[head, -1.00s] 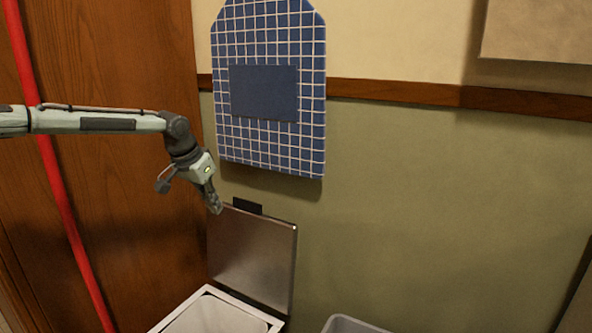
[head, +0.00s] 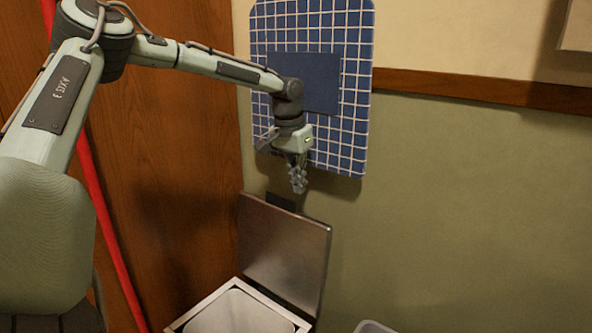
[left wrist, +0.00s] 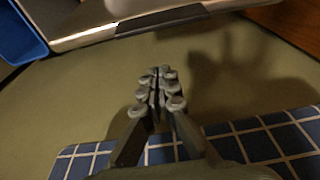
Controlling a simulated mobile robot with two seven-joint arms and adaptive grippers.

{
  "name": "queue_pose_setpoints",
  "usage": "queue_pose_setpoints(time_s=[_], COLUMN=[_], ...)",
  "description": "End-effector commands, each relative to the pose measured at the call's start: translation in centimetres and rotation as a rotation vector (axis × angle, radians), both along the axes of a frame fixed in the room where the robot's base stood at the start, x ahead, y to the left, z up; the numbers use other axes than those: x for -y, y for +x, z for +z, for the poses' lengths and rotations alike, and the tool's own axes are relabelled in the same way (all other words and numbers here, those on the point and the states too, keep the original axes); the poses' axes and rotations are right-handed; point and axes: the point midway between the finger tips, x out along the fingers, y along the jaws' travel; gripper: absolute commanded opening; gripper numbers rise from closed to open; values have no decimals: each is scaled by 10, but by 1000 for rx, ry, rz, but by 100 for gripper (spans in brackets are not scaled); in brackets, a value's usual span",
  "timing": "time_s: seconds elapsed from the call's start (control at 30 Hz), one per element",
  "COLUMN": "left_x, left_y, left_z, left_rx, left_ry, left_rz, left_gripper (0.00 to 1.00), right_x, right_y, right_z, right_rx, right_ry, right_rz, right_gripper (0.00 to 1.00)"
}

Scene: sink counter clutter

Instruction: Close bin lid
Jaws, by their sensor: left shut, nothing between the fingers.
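The bin (head: 240,312) stands at the bottom of the head view, with a pale rim and a light inside. Its metallic lid (head: 283,252) stands raised, leaning back near the green wall, with a dark tab (head: 281,202) at its top edge. My left gripper (head: 298,188) is shut and empty, pointing down just above the lid's top edge, in front of the apron. In the left wrist view the shut fingers (left wrist: 160,85) point toward the wall, with the lid edge (left wrist: 165,22) beyond them at the top. My right gripper is in neither view.
A blue checkered apron (head: 350,100) hangs on the wall behind the gripper. A grey container (head: 373,327) shows at the bottom edge, right of the bin; a blue container (left wrist: 18,35) shows in the wrist view. A red pole (head: 108,235) stands against the wooden panel at left.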

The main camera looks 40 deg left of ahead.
Motion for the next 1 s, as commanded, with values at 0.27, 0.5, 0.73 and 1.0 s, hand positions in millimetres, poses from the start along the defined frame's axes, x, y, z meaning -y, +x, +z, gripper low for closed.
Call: queue_pose_setpoints(time_s=[0.27,0.5,0.73,1.0], left_x=[3,3,4,1], left_y=[-25,-38,-39,-39], left_z=[0,1,1,2], left_rx=[3,2,1,8], left_ry=[0,0,0,1], left_rz=[-1,1,0,1], left_gripper=[0,0,0,0], right_x=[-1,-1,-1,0], right_y=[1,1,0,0], right_z=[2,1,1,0], right_rx=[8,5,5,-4], right_ry=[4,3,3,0], right_rz=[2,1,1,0], right_gripper=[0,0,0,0])
